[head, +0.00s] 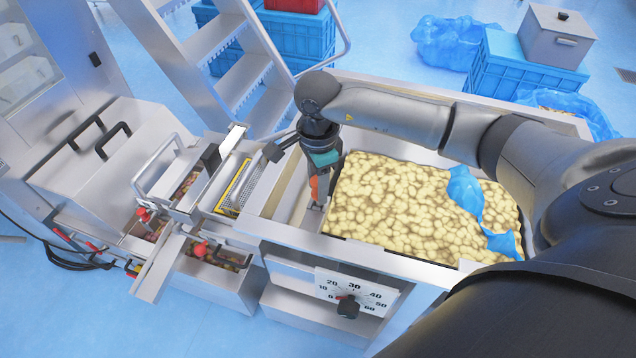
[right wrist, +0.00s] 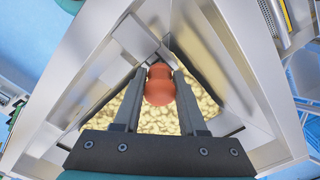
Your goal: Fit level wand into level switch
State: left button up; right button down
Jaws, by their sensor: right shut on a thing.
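The level wand (right wrist: 159,84) shows in the right wrist view as a rounded orange-red piece between my fingers. It also shows in the head view (head: 314,188) as a small orange patch below my wrist. My right gripper (head: 317,203) is shut on it and points down at the left end of the potato-filled hopper. The fingers (right wrist: 160,75) lie on both sides of the wand, and its lower part is hidden. I cannot pick out the level switch for certain, nor tell whether the wand touches it. My left gripper is not in view.
Steel hopper walls (right wrist: 235,60) stand close around my right gripper. Pale, potato-like pieces (head: 400,200) fill the hopper, with blue plastic (head: 466,190) on top. A dial (head: 345,298) is on the front. Steps (head: 215,40) and blue crates (head: 515,75) stand behind.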

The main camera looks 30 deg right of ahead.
jog(key=shift+f+b, duration=1)
jog(key=shift+f, duration=0.2)
jog(key=shift+c, duration=1.9)
grip_release()
notch_tip(320, 180, up, 15)
jog(key=shift+r, duration=0.15)
